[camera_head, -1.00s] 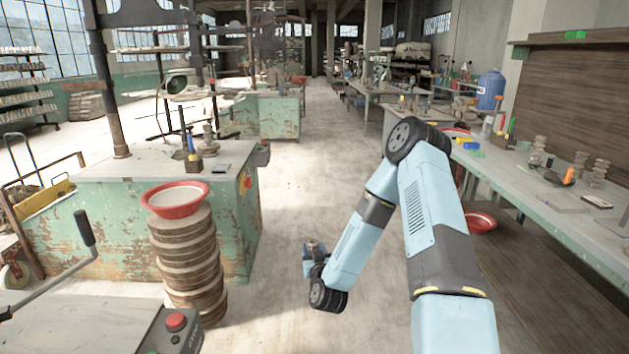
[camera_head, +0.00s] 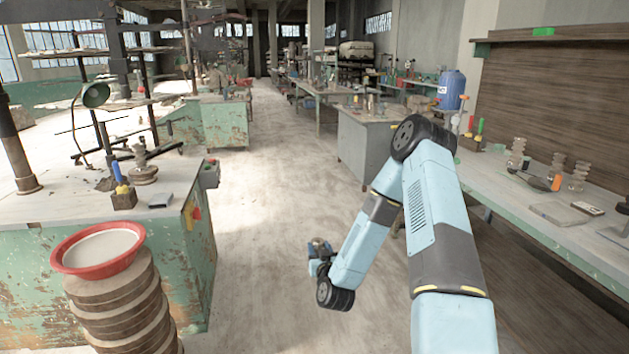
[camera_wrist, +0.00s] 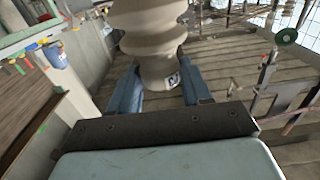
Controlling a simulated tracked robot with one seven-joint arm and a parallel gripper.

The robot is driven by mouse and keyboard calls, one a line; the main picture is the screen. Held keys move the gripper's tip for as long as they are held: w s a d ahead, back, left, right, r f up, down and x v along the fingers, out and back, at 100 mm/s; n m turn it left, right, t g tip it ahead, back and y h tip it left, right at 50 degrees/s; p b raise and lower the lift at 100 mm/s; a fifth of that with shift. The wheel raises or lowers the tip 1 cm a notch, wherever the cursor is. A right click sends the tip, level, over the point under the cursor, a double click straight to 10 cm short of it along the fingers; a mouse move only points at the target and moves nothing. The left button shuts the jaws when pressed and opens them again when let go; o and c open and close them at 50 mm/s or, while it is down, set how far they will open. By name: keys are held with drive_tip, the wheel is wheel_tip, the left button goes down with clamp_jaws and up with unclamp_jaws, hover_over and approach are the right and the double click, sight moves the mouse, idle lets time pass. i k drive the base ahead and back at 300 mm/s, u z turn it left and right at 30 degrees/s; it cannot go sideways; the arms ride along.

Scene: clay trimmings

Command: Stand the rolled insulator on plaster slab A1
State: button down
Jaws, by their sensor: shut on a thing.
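The rolled insulator (camera_wrist: 152,35) is a pale clay piece with ribs and a small printed label near one end. It fills the top middle of the wrist view. My gripper (camera_wrist: 160,85) is shut on its end with blue fingers on both sides. In the head view my gripper (camera_head: 320,250) hangs low over the floor, left of the right-hand bench, and the insulator is hard to make out there. A flat grey slab (camera_head: 558,213) lies on that bench, and another (camera_head: 612,235) lies at the right edge. I cannot read which is A1.
The right bench (camera_head: 500,190) also holds several ribbed clay pieces (camera_head: 557,168), an orange-handled tool (camera_head: 556,184) and a small dark device (camera_head: 587,208). A red basin (camera_head: 98,248) tops a stack of discs (camera_head: 125,305) at left. The aisle floor (camera_head: 260,200) is clear.

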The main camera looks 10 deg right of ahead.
sight(558, 210)
drive_tip(key=z, duration=0.1)
drive_tip(key=i, duration=0.85)
drive_tip(key=z, duration=0.9)
drive_tip(key=i, duration=0.45)
drive_tip(key=z, duration=0.45)
